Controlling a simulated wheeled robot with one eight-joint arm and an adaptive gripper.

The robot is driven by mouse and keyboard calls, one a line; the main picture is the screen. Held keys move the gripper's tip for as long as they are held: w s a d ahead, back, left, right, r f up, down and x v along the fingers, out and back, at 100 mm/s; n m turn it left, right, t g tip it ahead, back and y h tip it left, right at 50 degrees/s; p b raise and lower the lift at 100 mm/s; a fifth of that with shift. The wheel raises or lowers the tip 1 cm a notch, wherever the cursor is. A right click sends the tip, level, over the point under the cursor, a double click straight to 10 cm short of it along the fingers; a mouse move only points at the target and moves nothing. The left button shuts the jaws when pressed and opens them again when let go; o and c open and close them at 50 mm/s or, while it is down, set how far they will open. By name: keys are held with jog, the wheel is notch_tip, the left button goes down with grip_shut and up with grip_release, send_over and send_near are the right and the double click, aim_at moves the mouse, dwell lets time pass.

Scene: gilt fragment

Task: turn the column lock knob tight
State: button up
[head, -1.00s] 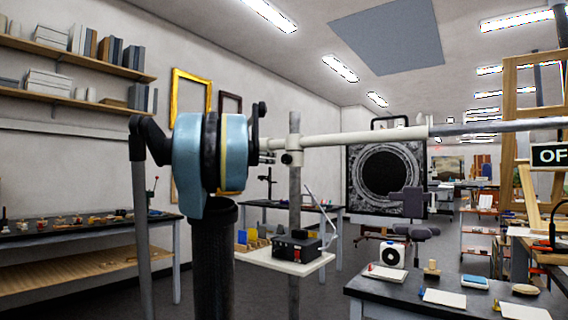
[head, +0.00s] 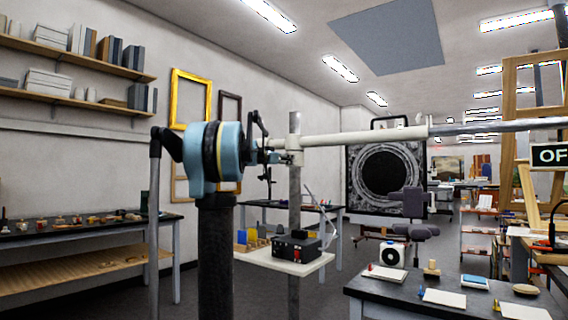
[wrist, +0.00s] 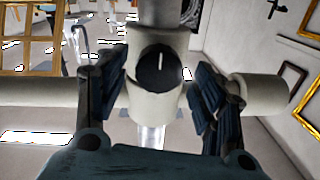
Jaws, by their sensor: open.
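The column lock knob (wrist: 160,68) is a round black disc with a white line on its face. In the wrist view it sits on a cream clamp (wrist: 157,103) around the grey column. The line points nearly straight up in that view. My gripper (wrist: 155,90) is open, with one dark finger on each side of the knob and clear gaps to both. I cannot tell whether the fingertips reach as deep as the knob. In the head view, my gripper (head: 278,150) is at the column (head: 295,200), and the knob is hidden there.
A cream and metal boom (head: 370,138) runs right from the clamp. A small shelf (head: 285,264) on the column carries a black box (head: 297,248). A dark table (head: 440,300) stands at the front right, and a workbench (head: 80,235) along the left wall.

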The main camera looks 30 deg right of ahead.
jog(key=shift+x, duration=1.15)
jog(key=c, duration=1)
jog(key=shift+n, duration=0.6)
jog(key=shift+c, duration=0.2)
jog(key=shift+r, duration=0.1)
jog(key=shift+w+a, duration=0.1)
jog(key=o, duration=1)
jog(key=shift+o, duration=0.2)
